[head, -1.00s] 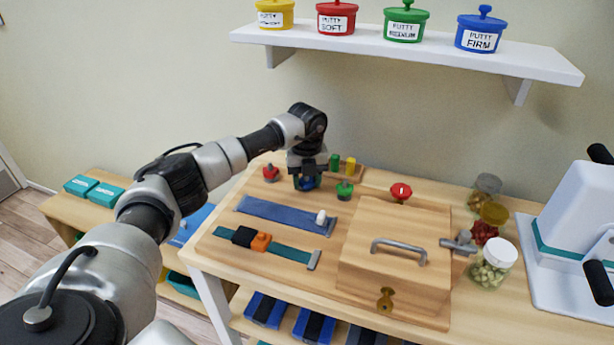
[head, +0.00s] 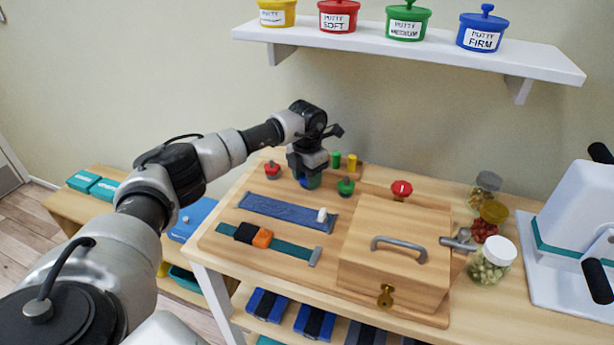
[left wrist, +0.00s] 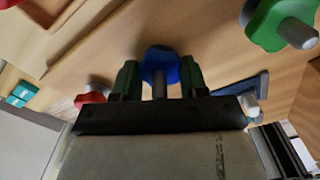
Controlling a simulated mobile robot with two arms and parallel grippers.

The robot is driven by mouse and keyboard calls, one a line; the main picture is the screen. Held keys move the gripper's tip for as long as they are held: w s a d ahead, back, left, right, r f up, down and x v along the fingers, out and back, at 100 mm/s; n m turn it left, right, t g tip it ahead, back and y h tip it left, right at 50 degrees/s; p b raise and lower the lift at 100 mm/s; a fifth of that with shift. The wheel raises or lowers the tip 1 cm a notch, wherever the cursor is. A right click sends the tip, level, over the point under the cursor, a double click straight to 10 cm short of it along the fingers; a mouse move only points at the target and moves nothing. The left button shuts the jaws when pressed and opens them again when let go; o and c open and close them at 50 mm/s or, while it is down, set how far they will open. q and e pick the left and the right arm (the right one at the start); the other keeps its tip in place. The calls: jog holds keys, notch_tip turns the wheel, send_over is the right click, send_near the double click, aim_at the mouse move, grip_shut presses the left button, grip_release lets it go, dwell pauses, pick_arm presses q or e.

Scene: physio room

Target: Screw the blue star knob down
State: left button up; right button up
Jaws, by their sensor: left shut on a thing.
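The blue star knob (left wrist: 161,64) sits between the two fingers of my left gripper (left wrist: 160,80) in the left wrist view, with a grey bolt end sticking out of it. In the head view my left gripper (head: 309,177) points down over the board, shut on the knob, and only a little blue (head: 312,182) shows beneath it. How far the knob is down its bolt is hidden. A red star knob (head: 272,170) stands to the left and a green star knob (head: 346,187) to the right. My right gripper is not in view.
The wooden board (head: 225,243) also holds a blue zip strip (head: 285,213), a teal buckle strap (head: 290,249) and a wooden box (head: 392,262) with a handle. Green and yellow pegs (head: 351,162) stand close behind the gripper. Jars (head: 489,262) stand at the right.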

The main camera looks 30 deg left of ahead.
pick_arm(q)
jog(key=m, duration=0.4)
jog(key=shift+w+a+r, duration=0.15)
jog(key=shift+r, duration=0.05)
jog(key=shift+w+a+m+b, duration=0.1)
jog(key=shift+m+b, duration=0.2)
jog(key=shift+m, duration=2.2)
jog(key=shift+r, duration=0.1)
jog(key=o, duration=0.7)
jog(key=shift+o, duration=1.1)
notch_tip(320, 180, up, 10)
jog(key=shift+r, duration=0.25)
